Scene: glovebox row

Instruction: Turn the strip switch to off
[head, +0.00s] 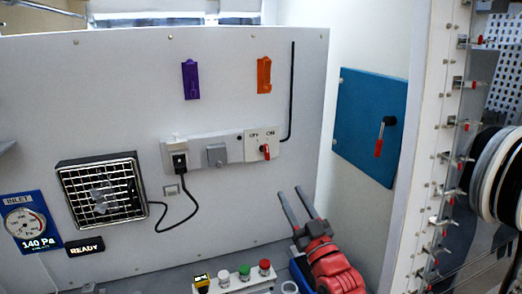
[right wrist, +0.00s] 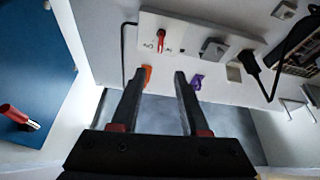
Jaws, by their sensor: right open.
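The power strip (head: 208,165) is fixed to the pale wall panel. At its right end is the strip switch (head: 265,152), a small red lever on a white plate marked OFF on the left and ON on the right. The lever sits on the ON side of the plate. My right gripper (head: 290,191) is open and empty, below and slightly right of the switch, apart from it. In the right wrist view, the switch (right wrist: 161,40) appears beyond the open fingertips (right wrist: 157,78), with clear space between. My left gripper is not in view.
A black plug (head: 180,160) with a cable is in the strip, left of a grey socket cover (head: 217,155). Purple (head: 191,80) and orange (head: 264,75) holders hang above. A blue panel (head: 352,120) with a red handle is right. A button box (head: 235,278) stands below.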

